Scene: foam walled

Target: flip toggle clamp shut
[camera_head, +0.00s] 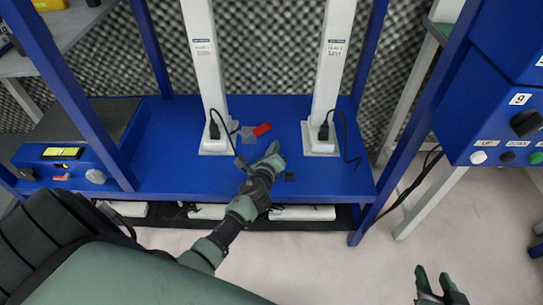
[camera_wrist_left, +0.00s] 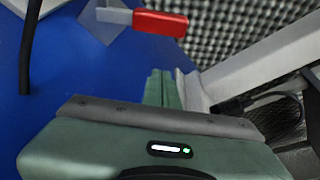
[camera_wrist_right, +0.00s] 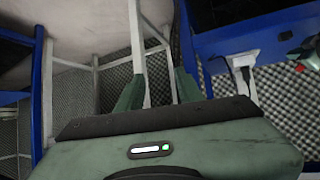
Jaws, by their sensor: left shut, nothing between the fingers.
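The toggle clamp's red handle (camera_head: 262,129) shows on the blue bench between two white posts. In the left wrist view the red handle (camera_wrist_left: 160,22) joins a pale metal bar, beside a clear grey plate (camera_wrist_left: 103,20). My left gripper (camera_head: 277,150) is shut and empty, just in front and to the right of the handle. Its fingertips (camera_wrist_left: 160,76) appear apart from the handle. The clamp's base is not clearly visible. My right gripper (camera_head: 435,272) is open and empty at the lower right, over the floor; its spread fingers (camera_wrist_right: 156,80) also show in the right wrist view.
White posts (camera_head: 207,70) and (camera_head: 330,70) rise from the blue bench (camera_head: 165,150), with black cables at their bases. Blue uprights flank the bench. A blue control box (camera_head: 500,110) is at the right. A device with a yellow display (camera_head: 62,152) is at the left.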

